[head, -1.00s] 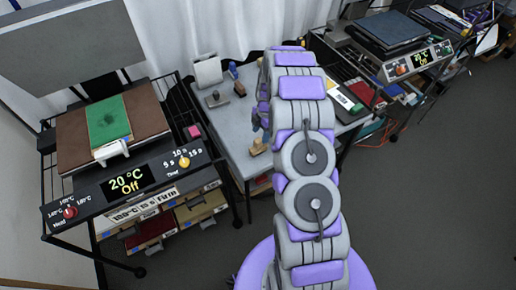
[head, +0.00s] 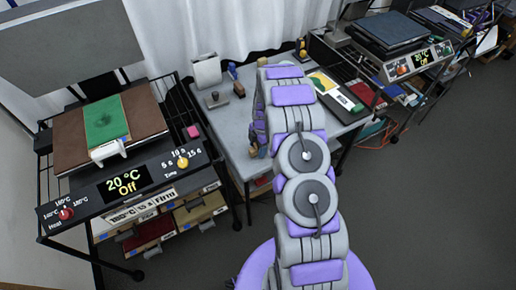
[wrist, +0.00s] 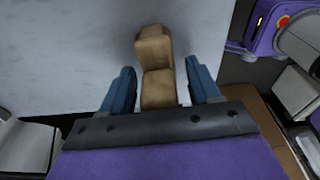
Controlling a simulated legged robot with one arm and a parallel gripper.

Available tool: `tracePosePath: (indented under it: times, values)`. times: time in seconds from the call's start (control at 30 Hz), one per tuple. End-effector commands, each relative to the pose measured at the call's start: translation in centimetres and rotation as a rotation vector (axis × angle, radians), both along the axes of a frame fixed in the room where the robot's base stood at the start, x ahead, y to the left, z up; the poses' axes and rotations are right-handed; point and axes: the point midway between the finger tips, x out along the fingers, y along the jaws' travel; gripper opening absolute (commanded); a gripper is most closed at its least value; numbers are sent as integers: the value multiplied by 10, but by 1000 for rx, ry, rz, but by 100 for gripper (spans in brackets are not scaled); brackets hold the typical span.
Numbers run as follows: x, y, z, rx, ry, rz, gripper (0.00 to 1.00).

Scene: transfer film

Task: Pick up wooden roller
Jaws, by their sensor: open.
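A tan wooden piece with a stepped, blocky shape, which seems to be the roller (wrist: 155,58), stands out against the grey table top in the wrist view. My gripper (wrist: 160,70) is open, with one blue finger on each side of this piece. A gap shows between the wood and the left finger; the right finger is closer, and contact cannot be told. The lower end of the wood is hidden behind the gripper's dark palm edge. In the head view the wood (head: 253,151) shows only partly beside my arm at the table's near side.
The grey table (head: 224,125) also bears a dark brown tool (head: 239,89), a grey stamp-like thing (head: 215,99) and a blue item (head: 232,71). A heat press (head: 120,180) stands at left, another (head: 395,50) at right. Coloured sheets (head: 323,83) lie right of my arm.

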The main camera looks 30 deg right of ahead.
Motion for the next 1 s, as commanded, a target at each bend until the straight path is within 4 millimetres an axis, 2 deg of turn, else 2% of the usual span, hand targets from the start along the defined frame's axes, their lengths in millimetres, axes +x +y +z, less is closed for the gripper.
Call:
tracePosePath:
  times: [0.07, 0.67, 1.0]
  values:
    - [0, 0, 0, 0, 0, 0, 58]
    - [0, 0, 0, 0, 1, 0, 0]
    - [0, 0, 5, 0, 1, 0, 0]
